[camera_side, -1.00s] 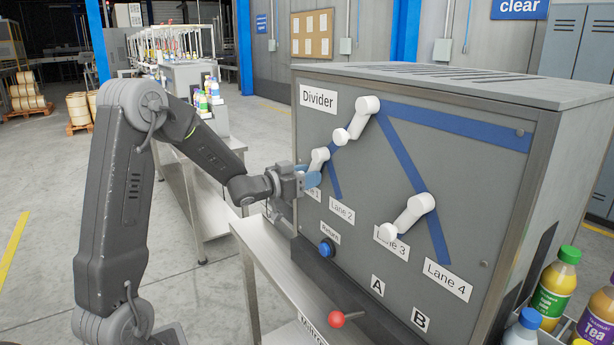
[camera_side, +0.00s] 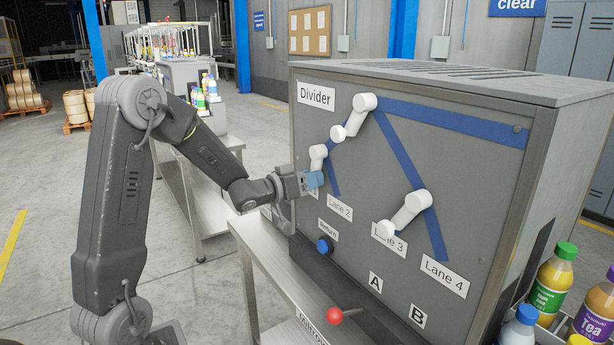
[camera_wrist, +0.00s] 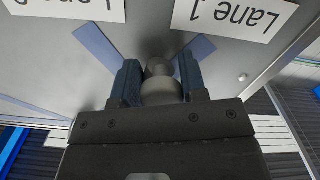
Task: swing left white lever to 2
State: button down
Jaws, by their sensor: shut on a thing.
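The left white lever (camera_side: 317,153) is on the grey Divider panel, with its pivot at the top and its free end pointing nearly straight down. My gripper (camera_side: 314,179) is shut on that free end, just above the Lane 1 label, which it mostly hides. In the wrist view, the blue fingers (camera_wrist: 160,85) stand on both sides of the grey-looking lever end (camera_wrist: 160,90). The lever end lies between two blue stripes, one toward Lane 1 (camera_wrist: 230,15) and one toward the Lane 2 label (camera_side: 340,207).
Two other white levers, an upper one (camera_side: 353,117) and a lower right one (camera_side: 405,213), are on the same panel. A blue Return button (camera_side: 324,245) and a red-knobbed handle (camera_side: 335,316) sit below. Bottles (camera_side: 553,280) stand at the right.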

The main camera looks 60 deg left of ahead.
aim_at(332, 180)
jog(key=shift+d+r+n, duration=0.1)
jog(key=shift+d+n, duration=0.65)
jog(key=shift+n, duration=0.7)
jog(key=shift+d+r+n, duration=0.1)
jog(key=shift+d+n, duration=0.7)
jog(key=shift+n, duration=0.7)
jog(key=shift+d+r+n, duration=0.1)
jog(key=shift+d+n, duration=0.65)
jog(key=shift+n, duration=0.7)
jog(key=c, duration=1.1)
grip_release()
jog(key=o, duration=0.3)
jog(key=shift+d, duration=0.1)
jog(key=s, duration=1.2)
